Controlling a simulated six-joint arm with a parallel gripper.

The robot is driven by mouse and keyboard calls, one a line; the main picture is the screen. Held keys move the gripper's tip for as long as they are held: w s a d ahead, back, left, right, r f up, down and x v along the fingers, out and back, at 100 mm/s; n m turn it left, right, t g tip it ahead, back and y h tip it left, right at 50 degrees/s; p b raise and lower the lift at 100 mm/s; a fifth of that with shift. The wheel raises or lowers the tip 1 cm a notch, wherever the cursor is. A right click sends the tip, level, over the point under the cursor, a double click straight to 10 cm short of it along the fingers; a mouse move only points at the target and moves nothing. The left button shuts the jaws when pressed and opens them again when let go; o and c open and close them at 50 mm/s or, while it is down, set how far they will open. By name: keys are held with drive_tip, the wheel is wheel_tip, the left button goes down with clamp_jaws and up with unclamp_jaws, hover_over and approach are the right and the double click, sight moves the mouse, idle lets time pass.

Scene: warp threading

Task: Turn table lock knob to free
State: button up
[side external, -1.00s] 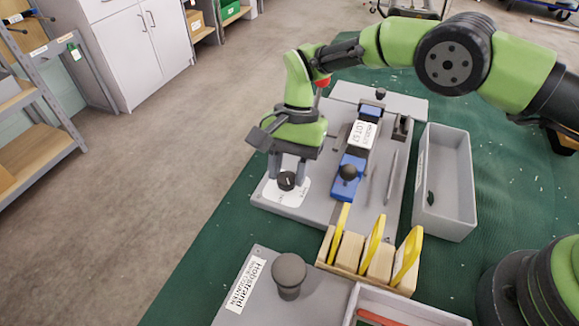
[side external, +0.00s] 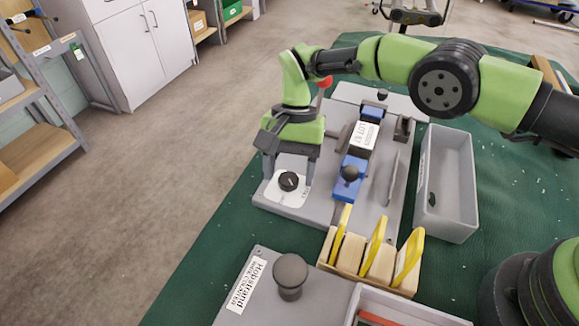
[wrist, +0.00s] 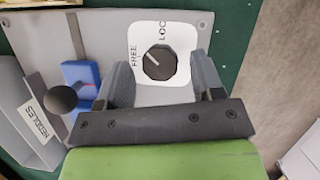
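The lock knob (side external: 289,181) is round and black on a white label plate (side external: 276,196) at the near-left corner of the grey table. In the wrist view the knob (wrist: 159,62) shows a white pointer line slanting up-left, toward the side of the FREE lettering (wrist: 134,56). The LOCK lettering (wrist: 163,29) is at its upper side, partly cut off in reading. My gripper (side external: 289,168) is open and empty, its fingers apart just above and behind the knob. In the wrist view the fingers of my gripper (wrist: 164,72) stand left and right of the knob, with gaps.
A blue slider with a black ball knob (side external: 350,173) is right of the lock knob. Wooden blocks with yellow loops (side external: 375,255) stand in front. A grey open bin (side external: 446,200) lies right. A round grey knob (side external: 290,272) stands on the front box.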

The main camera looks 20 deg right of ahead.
sight(288, 179)
wheel_tip(288, 179, up, 10)
drive_tip(key=w, duration=0.1)
drive_tip(key=shift+d, duration=0.3)
idle(0.3)
drive_tip(key=shift+f, duration=0.1)
drive_tip(key=s+t+h, duration=0.1)
drive_tip(key=s+a+f+t+h, duration=0.1)
drive_tip(key=t, duration=0.1)
drive_tip(key=shift+a+t, duration=0.1)
drive_tip(key=shift+t, duration=0.2)
wheel_tip(288, 179, down, 9)
idle(0.6)
